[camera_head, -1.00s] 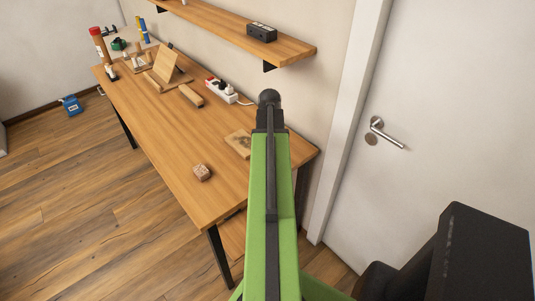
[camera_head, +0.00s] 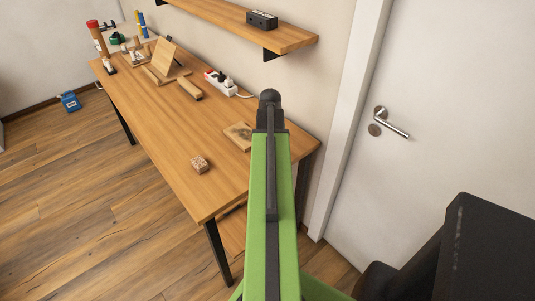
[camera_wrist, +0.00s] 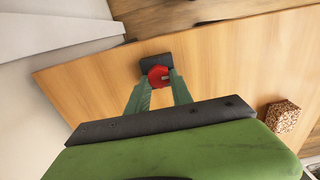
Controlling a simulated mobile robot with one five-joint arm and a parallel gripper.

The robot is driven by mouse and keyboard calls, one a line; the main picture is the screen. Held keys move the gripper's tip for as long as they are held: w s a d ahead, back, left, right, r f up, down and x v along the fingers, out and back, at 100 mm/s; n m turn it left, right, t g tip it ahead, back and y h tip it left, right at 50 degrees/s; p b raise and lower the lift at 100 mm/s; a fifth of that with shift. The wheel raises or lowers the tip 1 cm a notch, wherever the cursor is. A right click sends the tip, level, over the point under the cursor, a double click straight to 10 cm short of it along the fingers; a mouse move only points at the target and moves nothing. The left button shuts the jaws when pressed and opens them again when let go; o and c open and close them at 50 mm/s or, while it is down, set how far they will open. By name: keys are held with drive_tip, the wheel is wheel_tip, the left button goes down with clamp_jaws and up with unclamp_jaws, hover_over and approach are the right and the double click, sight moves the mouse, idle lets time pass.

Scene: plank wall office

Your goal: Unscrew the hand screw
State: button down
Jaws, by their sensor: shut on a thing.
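The hand screw appears as a red round knob (camera_wrist: 157,76) on a dark block (camera_wrist: 156,62) on the wooden table in the wrist view. My gripper (camera_wrist: 161,84) has its two green fingers on either side of the red knob and is shut on it. How deep the fingers sit around the knob is hard to tell. In the head view my green arm covers the gripper and the hand screw, so neither shows there.
The table (camera_head: 170,127) carries a speckled cube (camera_head: 200,164), a flat wooden board (camera_head: 238,135), a power strip (camera_head: 218,80) and several wooden pieces. A wall shelf (camera_head: 230,18) hangs above.

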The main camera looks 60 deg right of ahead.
drive_tip(key=c, duration=1.8)
unclamp_jaws()
clamp_jaws()
drive_tip(key=shift+a, duration=0.1)
drive_tip(key=n, duration=0.3)
drive_tip(key=shift+n, duration=0.4)
drive_tip(key=shift+s+a+n, duration=0.1)
drive_tip(key=shift+n, duration=0.5)
drive_tip(key=shift+s+n, duration=0.1)
drive_tip(key=shift+n, duration=0.8)
drive_tip(key=n, duration=0.3)
